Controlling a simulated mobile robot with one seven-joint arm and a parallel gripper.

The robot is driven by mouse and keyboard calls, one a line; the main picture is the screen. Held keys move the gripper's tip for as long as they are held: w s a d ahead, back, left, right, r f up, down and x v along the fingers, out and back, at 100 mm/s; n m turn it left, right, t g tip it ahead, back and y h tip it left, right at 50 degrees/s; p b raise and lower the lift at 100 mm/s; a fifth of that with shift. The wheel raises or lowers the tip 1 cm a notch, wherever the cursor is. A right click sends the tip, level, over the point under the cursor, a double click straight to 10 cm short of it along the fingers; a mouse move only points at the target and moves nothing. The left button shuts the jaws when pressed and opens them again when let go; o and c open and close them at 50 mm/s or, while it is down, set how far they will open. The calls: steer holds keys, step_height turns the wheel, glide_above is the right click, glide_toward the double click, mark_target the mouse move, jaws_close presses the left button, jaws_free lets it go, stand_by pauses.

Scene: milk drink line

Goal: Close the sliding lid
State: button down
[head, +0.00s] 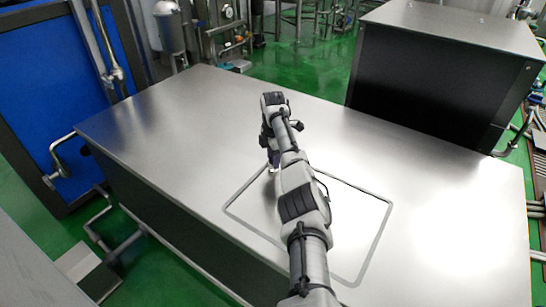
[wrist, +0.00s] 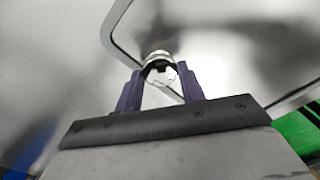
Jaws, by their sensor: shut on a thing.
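The sliding lid seems to be part of the steel top; a grey rounded outline (head: 376,240) marks a rectangular area there. I cannot tell the lid's own edges from the surrounding metal, nor how far it is open. My gripper (head: 271,167) points down at the outline's far left corner. In the wrist view, the two dark fingers of my gripper (wrist: 160,73) are shut on a small round metal knob (wrist: 157,58), which has a dark notch. The knob is beside the outline's edge there. In the head view my arm covers part of the outlined area.
The steel counter (head: 180,125) is bare around the outline. A dark cabinet with a steel top (head: 440,75) stands behind it at the right. A blue panel (head: 60,90) and pipes stand at the left. The floor is green.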

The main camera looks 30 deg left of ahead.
steer(key=shift+a+r, duration=0.15)
steer(key=shift+a, duration=0.05)
steer(key=c, duration=1.2)
jaws_free()
steer(key=shift+c, duration=0.2)
steer(key=o, duration=0.4)
steer(key=shift+a, duration=0.15)
step_height(320, 180, up, 14)
steer(key=shift+f+b, duration=0.15)
steer(key=shift+b, duration=0.75)
